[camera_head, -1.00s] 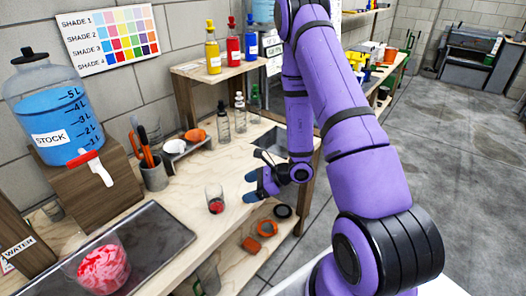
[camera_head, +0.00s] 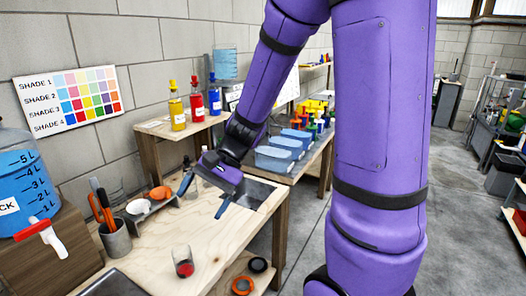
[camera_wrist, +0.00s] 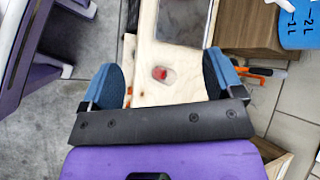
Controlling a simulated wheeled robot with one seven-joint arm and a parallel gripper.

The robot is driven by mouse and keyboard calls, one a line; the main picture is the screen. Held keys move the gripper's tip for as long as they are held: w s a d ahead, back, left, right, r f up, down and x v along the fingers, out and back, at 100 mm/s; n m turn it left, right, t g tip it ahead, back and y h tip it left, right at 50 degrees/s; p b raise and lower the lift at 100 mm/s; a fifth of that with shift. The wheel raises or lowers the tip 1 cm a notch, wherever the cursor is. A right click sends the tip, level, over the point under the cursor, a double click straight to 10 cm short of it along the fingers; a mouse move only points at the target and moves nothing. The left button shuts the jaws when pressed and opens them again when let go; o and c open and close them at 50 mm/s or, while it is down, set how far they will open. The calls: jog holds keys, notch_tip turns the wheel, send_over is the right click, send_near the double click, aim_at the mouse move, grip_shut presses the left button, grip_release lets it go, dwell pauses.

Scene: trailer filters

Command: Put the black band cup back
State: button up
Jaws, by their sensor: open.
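A clear cup with red contents (camera_head: 184,268) stands on the wooden bench; in the wrist view it shows from above (camera_wrist: 161,74). I cannot make out a black band on it. On the lower shelf are a round black-rimmed item (camera_head: 258,265) and an orange-rimmed one (camera_head: 243,285); whether they are cups is unclear. My gripper (camera_head: 205,196) is open and empty above the bench, apart from the clear cup. In the wrist view its blue fingers (camera_wrist: 162,80) are spread wide, with the cup lying between them in the picture, farther down.
A small rack (camera_head: 150,208) holds a white and an orange cup. A tool holder (camera_head: 115,240) and the blue stock jug (camera_head: 25,190) stand at left. Several bottles stand on the raised shelf (camera_head: 195,119).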

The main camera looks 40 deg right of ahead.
jog(key=s+d+r+n+t+h, duration=0.2)
jog(key=s+r+n+h, duration=0.2)
jog(key=s+r, duration=0.2)
jog(key=s+d+r+n+t+h, duration=0.3)
jog(key=s+r+n+h, duration=0.1)
jog(key=s+r, duration=0.3)
jog(key=shift+s+r+n+h, duration=0.3)
jog(key=shift+r+n+h, duration=0.1)
jog(key=shift+r+n, duration=0.15)
